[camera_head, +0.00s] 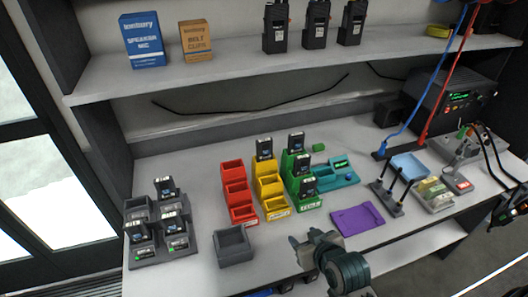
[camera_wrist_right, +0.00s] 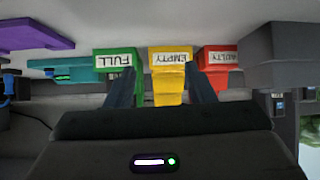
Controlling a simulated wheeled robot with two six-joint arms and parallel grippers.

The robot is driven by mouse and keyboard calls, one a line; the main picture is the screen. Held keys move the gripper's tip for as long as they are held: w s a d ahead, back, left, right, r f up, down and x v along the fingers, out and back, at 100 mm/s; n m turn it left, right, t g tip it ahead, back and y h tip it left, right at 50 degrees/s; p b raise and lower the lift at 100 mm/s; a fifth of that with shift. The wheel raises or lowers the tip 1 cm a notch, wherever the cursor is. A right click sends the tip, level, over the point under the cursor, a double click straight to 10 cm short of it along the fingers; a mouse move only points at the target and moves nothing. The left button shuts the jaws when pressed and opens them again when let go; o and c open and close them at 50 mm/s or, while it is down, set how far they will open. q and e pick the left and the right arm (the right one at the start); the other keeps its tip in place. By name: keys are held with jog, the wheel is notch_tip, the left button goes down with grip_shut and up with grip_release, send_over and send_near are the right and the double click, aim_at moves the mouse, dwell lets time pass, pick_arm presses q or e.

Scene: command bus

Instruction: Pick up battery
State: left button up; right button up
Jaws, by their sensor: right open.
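Dark batteries with small screens stand in several places in the head view. One battery (camera_head: 264,149) is in the back of the yellow EMPTY rack (camera_head: 271,200). Others, including a front battery (camera_head: 308,187), stand in the green FULL rack (camera_head: 311,202). More, including a back battery (camera_head: 165,187), sit in the dark charging dock (camera_head: 150,258) at left. My right gripper (camera_head: 305,243) is open and empty in front of the racks, low over the front of the bench. In the upside-down right wrist view its fingers (camera_wrist_right: 162,88) are apart, facing the yellow rack. My left gripper is not in view.
A red FAULTY rack (camera_head: 240,213) stands left of the yellow one. A grey bin (camera_head: 234,246) is at the front, and a purple mat (camera_head: 357,220) lies right of my gripper. A teal tester (camera_head: 338,178), a soldering area and a shelf with radios (camera_head: 316,25) surround the bench.

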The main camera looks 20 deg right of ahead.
jog(key=w+a+r+m+t, duration=0.1)
jog(key=w+a+r+t, duration=0.2)
jog(key=w+r+t, duration=0.65)
jog(key=g+p, duration=0.2)
send_near(266, 146)
jog(key=w, duration=0.3)
jog(key=w+p, duration=0.1)
jog(key=w, duration=0.1)
jog(key=w+p, duration=0.1)
jog(key=w, duration=0.1)
jog(key=shift+w+a+r, duration=0.15)
jog(key=shift+a+r, duration=0.05)
jog(key=shift+w+f, duration=0.15)
jog(key=shift+w, duration=0.15)
jog(key=shift+s, duration=0.1)
jog(key=shift+c, duration=0.4)
grip_shut()
